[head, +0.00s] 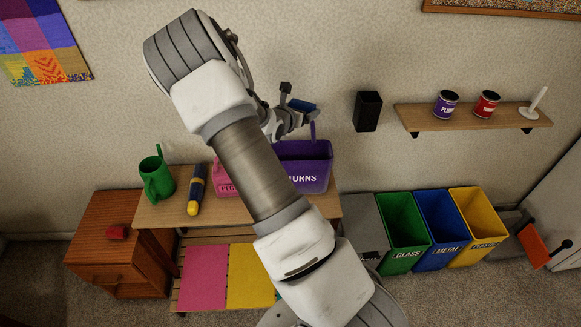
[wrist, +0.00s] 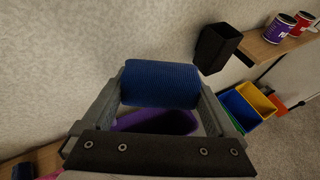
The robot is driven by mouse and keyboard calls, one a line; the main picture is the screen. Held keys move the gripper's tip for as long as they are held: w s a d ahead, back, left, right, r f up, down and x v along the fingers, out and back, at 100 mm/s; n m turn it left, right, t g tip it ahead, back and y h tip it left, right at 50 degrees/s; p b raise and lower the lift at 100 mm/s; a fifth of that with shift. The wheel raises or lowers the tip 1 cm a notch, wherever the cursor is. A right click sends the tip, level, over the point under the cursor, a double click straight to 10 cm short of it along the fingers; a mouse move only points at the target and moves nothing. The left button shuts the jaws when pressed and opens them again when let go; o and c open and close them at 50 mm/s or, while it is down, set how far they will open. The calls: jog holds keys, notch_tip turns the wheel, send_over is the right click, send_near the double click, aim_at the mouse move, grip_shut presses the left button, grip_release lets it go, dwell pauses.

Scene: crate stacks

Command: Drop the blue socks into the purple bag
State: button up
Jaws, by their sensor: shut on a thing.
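My gripper (head: 296,112) is shut on the blue socks (wrist: 160,84), a dark blue ribbed roll held between the two fingers in the wrist view. The socks also show as a small blue shape at the gripper in the head view (head: 301,105). The purple bag (head: 312,178) stands on the wooden table below the gripper, with white lettering that is partly hidden by my arm. In the wrist view its opening (wrist: 180,122) shows below and behind the socks. The socks are above the bag and apart from it.
A pink container (head: 222,180) stands left of the purple bag, partly behind my arm. A green watering can (head: 157,178) and a blue-yellow flashlight (head: 196,190) are further left. Green (head: 404,232), blue and yellow bins stand right. A black holder (head: 367,111) and a shelf (head: 470,116) are on the wall.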

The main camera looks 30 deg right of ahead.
notch_tip(320, 180, down, 6)
jog(key=b, duration=0.3)
jog(key=shift+b, duration=0.3)
jog(key=o, duration=1)
jog(key=shift+c, duration=0.2)
jog(key=p+v, duration=0.1)
jog(key=v, duration=1.6)
jog(key=shift+r+p, duration=0.2)
jog(key=shift+p, duration=0.1)
jog(key=shift+s+a, duration=0.1)
